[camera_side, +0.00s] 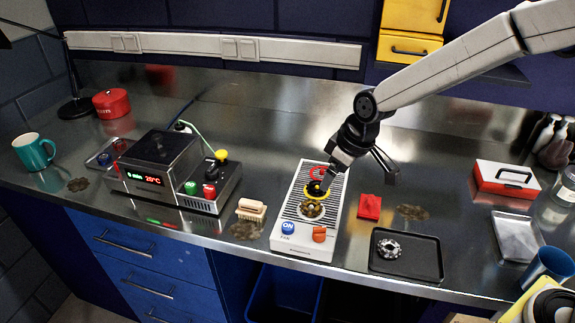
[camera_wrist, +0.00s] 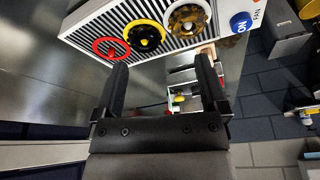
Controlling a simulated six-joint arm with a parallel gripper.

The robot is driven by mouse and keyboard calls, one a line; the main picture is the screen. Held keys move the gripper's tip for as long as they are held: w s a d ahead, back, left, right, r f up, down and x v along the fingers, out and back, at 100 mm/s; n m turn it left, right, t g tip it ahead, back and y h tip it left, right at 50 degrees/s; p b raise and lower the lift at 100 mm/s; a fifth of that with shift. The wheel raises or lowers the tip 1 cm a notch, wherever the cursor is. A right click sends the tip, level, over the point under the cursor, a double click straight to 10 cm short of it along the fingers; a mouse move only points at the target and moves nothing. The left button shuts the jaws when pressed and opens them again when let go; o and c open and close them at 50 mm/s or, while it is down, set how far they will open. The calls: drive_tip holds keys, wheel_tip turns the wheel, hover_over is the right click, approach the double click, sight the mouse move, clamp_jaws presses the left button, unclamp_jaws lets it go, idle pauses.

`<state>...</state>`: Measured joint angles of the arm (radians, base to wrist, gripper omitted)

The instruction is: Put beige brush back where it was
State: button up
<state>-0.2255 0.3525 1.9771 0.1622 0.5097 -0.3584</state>
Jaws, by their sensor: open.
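The beige brush (camera_side: 251,210) lies on the steel bench in the side view, between the heater box and the white fan panel. Beside it is a dark stain on the bench. My gripper (camera_side: 355,178) is over the right part of the fan panel, well to the right of the brush, with its fingers apart and nothing between them. In the wrist view my gripper (camera_wrist: 162,68) is also open and empty. A small beige patch shows there beside the right finger; I cannot tell if it is the brush.
The fan panel (camera_side: 283,240) carries red, yellow and brown rings and buttons. The heater box (camera_side: 170,165) with coloured knobs stands left of the brush. A red block (camera_side: 370,207) and a black tray (camera_side: 427,257) holding a metal ring lie to the right. Another dark stain (camera_side: 411,212) is near the tray.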

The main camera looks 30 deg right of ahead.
drive_tip(key=s+d+f+m, duration=0.1)
drive_tip(key=s+d+m, duration=0.1)
drive_tip(key=s+d, duration=0.3)
drive_tip(key=s+d+f+m+h, duration=0.1)
drive_tip(key=s+d+f+m, duration=0.1)
drive_tip(key=s+d, duration=0.4)
drive_tip(key=s+m, duration=0.1)
drive_tip(key=s, duration=0.4)
drive_tip(key=shift+s+d+g+h, duration=0.15)
drive_tip(key=shift+d+g+h, duration=0.15)
